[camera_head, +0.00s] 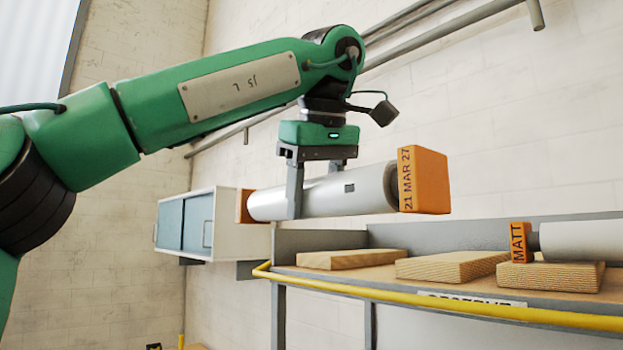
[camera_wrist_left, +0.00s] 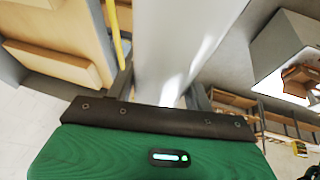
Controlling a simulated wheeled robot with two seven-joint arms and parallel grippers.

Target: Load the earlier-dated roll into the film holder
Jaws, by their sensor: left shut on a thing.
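My left gripper (camera_head: 322,190) is shut around the middle of a light grey film roll (camera_head: 367,187) and holds it in the air, left of and above the shelf. The roll has orange square end blocks, and the near right one (camera_head: 424,181) reads "21 MAR 27". The roll also fills the middle of the left wrist view (camera_wrist_left: 187,45). A second roll (camera_head: 585,240) lies on the shelf at the right, with an orange end block (camera_head: 520,243) reading "MATT"; its date does not show. I cannot identify the film holder. My right gripper is out of view.
The shelf (camera_head: 450,267) has a yellow front rail (camera_head: 420,302) and several wooden blocks, including one empty block (camera_head: 345,259) at its left. A white wall cabinet (camera_head: 222,222) with blue-grey doors hangs behind the roll. Grey pipes (camera_head: 440,32) run along the brick wall above.

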